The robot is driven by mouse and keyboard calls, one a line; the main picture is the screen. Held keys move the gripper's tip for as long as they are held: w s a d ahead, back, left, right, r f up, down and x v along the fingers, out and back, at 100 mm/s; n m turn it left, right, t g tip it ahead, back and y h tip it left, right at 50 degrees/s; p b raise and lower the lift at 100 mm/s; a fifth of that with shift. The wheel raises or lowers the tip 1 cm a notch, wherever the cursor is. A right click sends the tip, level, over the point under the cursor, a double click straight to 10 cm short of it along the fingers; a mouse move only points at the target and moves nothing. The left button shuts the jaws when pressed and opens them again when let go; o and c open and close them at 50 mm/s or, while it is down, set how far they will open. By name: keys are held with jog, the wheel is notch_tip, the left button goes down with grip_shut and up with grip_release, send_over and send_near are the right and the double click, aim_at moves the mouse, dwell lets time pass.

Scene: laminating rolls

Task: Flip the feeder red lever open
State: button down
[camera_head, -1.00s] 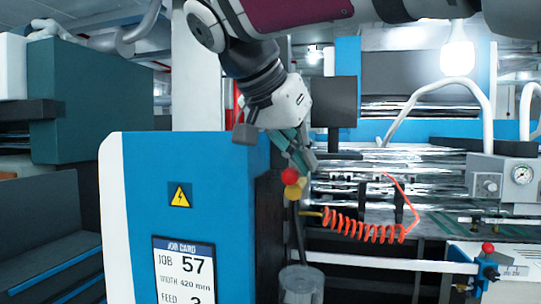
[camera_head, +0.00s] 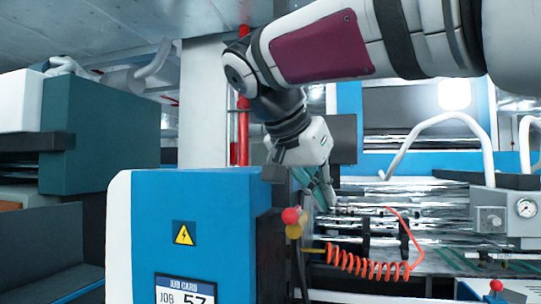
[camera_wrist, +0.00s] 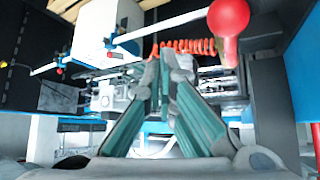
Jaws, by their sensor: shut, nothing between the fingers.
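A red ball knob (camera_head: 290,215), which looks like the lever's end, stands at the right side of the blue cabinet, with a yellow ball just below it. The dark stem under them is cut off by the frame's bottom edge. In the wrist view the red knob (camera_wrist: 229,17) is large at the upper right, on a short red neck. My gripper (camera_head: 326,200) is just right of and slightly above the knob in the head view. In the wrist view its green-grey fingers (camera_wrist: 166,62) are together and empty, left of and below the knob. I see no contact with the knob.
The blue cabinet (camera_head: 205,215) with a warning sign and job card fills the left of the knob. A coiled orange hose (camera_head: 365,266) hangs to the right, before shiny rollers. Another red knob (camera_head: 496,285) shows at the lower right.

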jog(key=a+r, duration=0.6)
jog(key=r, duration=0.1)
jog(key=shift+w+a+r, duration=0.2)
jog(key=shift+w, duration=0.2)
jog(key=shift+s, duration=0.1)
jog(key=s+d+f+n+y, duration=0.2)
jog(key=s+d+f+n, duration=0.1)
jog(key=s+f, duration=0.4)
jog(key=s+d+f+n+y, duration=0.2)
jog(key=s+d+f, duration=0.4)
jog(key=f, duration=0.7)
jog(key=s+d+f+n+y, duration=0.2)
jog(key=s+d+f+n, duration=0.2)
jog(key=s+f, duration=0.5)
jog(key=shift+d+f, duration=0.45)
jog(key=shift+f, duration=0.4)
